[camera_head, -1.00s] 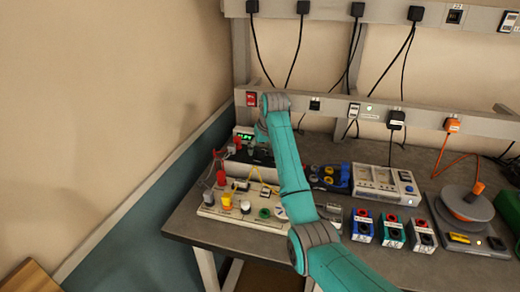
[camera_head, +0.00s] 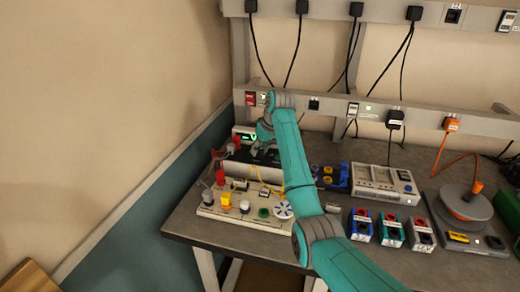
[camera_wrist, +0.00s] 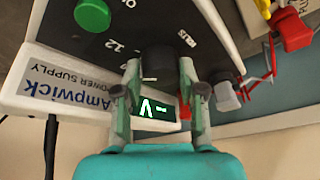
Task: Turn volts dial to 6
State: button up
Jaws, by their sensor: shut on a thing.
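The volts dial (camera_wrist: 160,62) is a dark round knob on the black face of the power supply in the wrist view. The white VOLTS label is beside it, with a 12 to its left. My gripper (camera_wrist: 159,72) has a finger on each side of the dial and is shut on it. The green display (camera_wrist: 155,107) shows between the fingers, partly covered, so its reading is unclear. In the head view the power supply (camera_head: 243,131) stands at the back left of the bench, and my wrist hides much of it and the dial.
A green button (camera_wrist: 92,15) is on the same panel. Red connectors and leads (camera_wrist: 292,30) are close on the right. In the head view a cream circuit board (camera_head: 225,212) lies in front, and several coloured blocks stand to the right. Cords hang from the rail behind.

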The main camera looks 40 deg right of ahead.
jog(key=n+y, duration=0.1)
jog(key=n, duration=0.1)
jog(key=n+y, duration=0.1)
jog(key=n, duration=0.2)
jog(key=shift+d+n+g, duration=0.15)
jog(key=shift+n+g, duration=0.15)
jog(key=shift+g, duration=0.1)
jog(key=shift+w+n+g+y, duration=0.1)
jog(key=shift+n+g+y, duration=0.2)
jog(key=shift+n, duration=0.75)
jog(key=shift+w+n+g+y, duration=0.1)
jog(key=shift+n+g+y, duration=0.2)
jog(key=shift+n, duration=0.75)
jog(key=o, duration=1.1)
jog(key=shift+o, duration=0.2)
jog(key=shift+d+r, duration=0.1)
jog(key=v, duration=0.7)
jog(key=shift+s+r, duration=0.1)
